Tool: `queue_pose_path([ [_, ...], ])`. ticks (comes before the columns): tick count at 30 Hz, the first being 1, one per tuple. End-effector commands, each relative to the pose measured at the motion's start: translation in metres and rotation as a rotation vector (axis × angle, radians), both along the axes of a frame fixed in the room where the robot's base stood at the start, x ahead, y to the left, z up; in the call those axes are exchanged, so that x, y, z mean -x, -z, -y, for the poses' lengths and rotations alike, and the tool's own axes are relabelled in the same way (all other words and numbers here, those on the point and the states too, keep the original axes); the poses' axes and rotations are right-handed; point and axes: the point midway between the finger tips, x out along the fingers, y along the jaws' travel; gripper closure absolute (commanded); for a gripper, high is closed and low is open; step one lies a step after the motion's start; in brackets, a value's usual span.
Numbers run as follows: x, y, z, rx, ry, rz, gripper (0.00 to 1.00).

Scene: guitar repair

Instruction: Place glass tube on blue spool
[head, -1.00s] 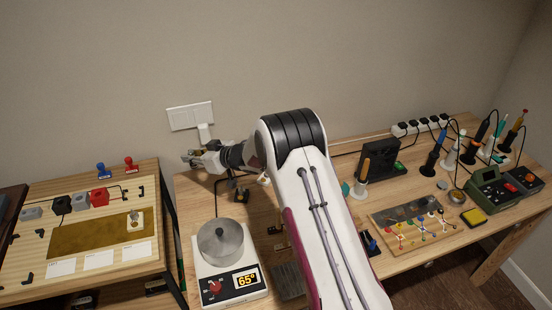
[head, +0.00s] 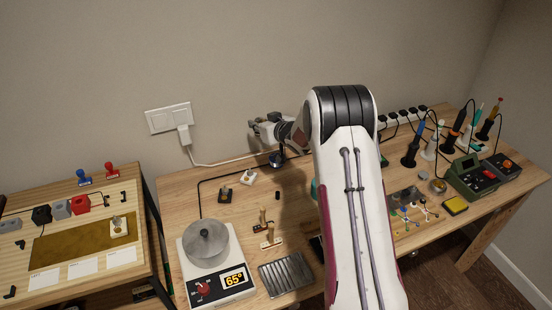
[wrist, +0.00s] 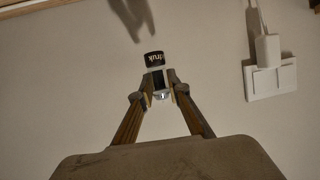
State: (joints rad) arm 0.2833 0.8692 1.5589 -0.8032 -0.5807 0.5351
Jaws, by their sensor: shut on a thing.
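My gripper (head: 255,126) is at the end of my arm, in front of the wall and above the back edge of the workbench. In the wrist view its two fingers (wrist: 158,86) are shut on a small upright cylinder (wrist: 154,58). This cylinder has a black band with pale lettering and a light lower part; it appears to be the glass tube. In the head view it is too small to make out. A small dark blue thing (head: 277,159) stands on the bench just below my gripper; I cannot tell whether it is the blue spool.
A wall outlet (head: 168,118) with a plugged cable is to the left. My arm hides the bench's middle.

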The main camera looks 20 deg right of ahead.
Motion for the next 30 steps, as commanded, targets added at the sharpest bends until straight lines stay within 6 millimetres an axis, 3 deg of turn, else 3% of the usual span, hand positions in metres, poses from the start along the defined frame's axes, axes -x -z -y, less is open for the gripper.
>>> queue_pose_path([
  [1,0.004,-0.001,0.018,0.0,0.038,0.0,0.95],
  [4,0.009,0.0,0.038,-0.002,0.093,0.0,0.95],
  [8,0.013,0.004,0.05,0.0,0.134,-0.001,0.95],
  [15,0.016,0.011,0.059,0.001,0.163,0.0,0.95],
  [30,0.016,0.016,0.058,0.0,0.158,-0.001,0.95],
])
